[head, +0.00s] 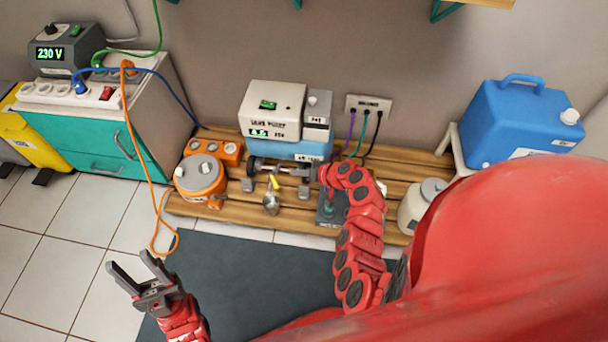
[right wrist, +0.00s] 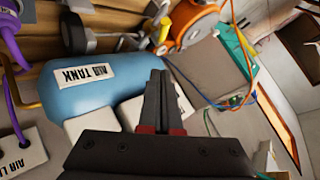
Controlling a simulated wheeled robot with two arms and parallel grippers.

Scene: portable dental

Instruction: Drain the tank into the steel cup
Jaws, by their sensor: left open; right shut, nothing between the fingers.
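The compressor's blue air tank (head: 308,148) sits under a white housing on the wooden pallet; in the right wrist view its labelled side (right wrist: 60,95) is close by. A small steel cup (head: 271,204) stands on the pallet in front of it. A yellow drain lever (head: 274,183) shows just above the cup in the picture. My left gripper (head: 143,274) is open and empty over the floor at lower left.
An orange canister (head: 201,178) stands left of the cup. A black-based unit (head: 332,208) and a cream canister (head: 414,205) are to the right. A blue jug (head: 520,120) stands on a stand. An orange cable (head: 150,190) runs to the floor. The dark mat (head: 225,270) is clear.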

